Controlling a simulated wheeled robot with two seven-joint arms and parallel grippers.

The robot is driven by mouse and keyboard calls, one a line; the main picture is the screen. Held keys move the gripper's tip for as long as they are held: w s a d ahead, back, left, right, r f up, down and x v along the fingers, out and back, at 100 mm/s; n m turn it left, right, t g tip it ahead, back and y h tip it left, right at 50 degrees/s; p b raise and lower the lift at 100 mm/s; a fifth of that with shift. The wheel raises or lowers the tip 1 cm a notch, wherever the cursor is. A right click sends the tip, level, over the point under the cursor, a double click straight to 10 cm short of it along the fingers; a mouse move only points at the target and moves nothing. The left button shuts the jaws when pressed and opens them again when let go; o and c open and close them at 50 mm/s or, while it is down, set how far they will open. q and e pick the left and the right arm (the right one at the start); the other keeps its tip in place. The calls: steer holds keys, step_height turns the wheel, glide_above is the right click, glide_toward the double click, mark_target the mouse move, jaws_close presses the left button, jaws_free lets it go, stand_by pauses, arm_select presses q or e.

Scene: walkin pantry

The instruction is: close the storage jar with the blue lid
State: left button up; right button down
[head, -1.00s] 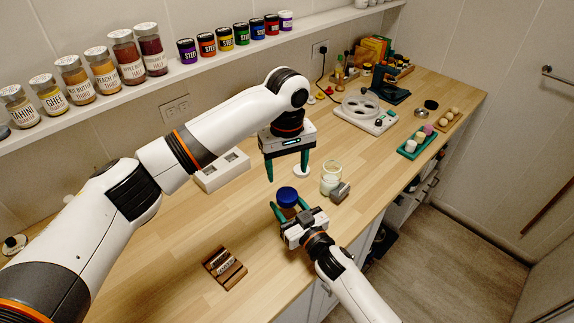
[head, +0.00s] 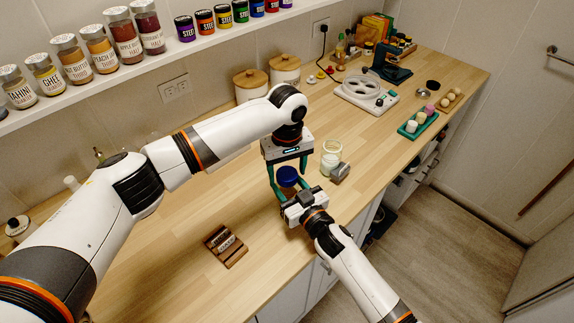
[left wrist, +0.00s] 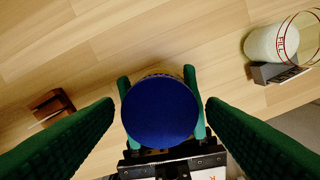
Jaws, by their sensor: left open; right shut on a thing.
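The storage jar (head: 287,190) is brownish and mostly hidden between grippers. The blue lid (head: 288,174) sits on top of it; I cannot tell whether it is fully screwed down. In the left wrist view the lid (left wrist: 160,110) is a round blue disc seen from above. My right gripper (head: 287,196) is shut on the jar from the front; its teal fingers flank the jar below the lid. My left gripper (head: 288,172) is open, pointing down, with one finger on each side of the lid. In the left wrist view there are gaps between its green fingers and the lid.
A glass jar with white contents (head: 331,160) stands right of the grippers, beside a grey block (head: 341,173). A wooden holder (head: 226,246) lies front left. Wooden-lidded canisters (head: 250,86) stand behind my left arm. The counter (head: 200,280) around the holder is clear.

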arm_select(q)
steer(key=shift+c, duration=0.2)
steer(key=c, duration=1)
steer(key=shift+o, duration=0.2)
steer(key=m, duration=0.9)
steer(key=shift+m, duration=0.4)
steer(key=m, duration=0.3)
steer(key=shift+m, duration=0.3)
steer(key=m, duration=1.1)
steer(key=o, duration=1.1)
steer(key=shift+o, duration=0.2)
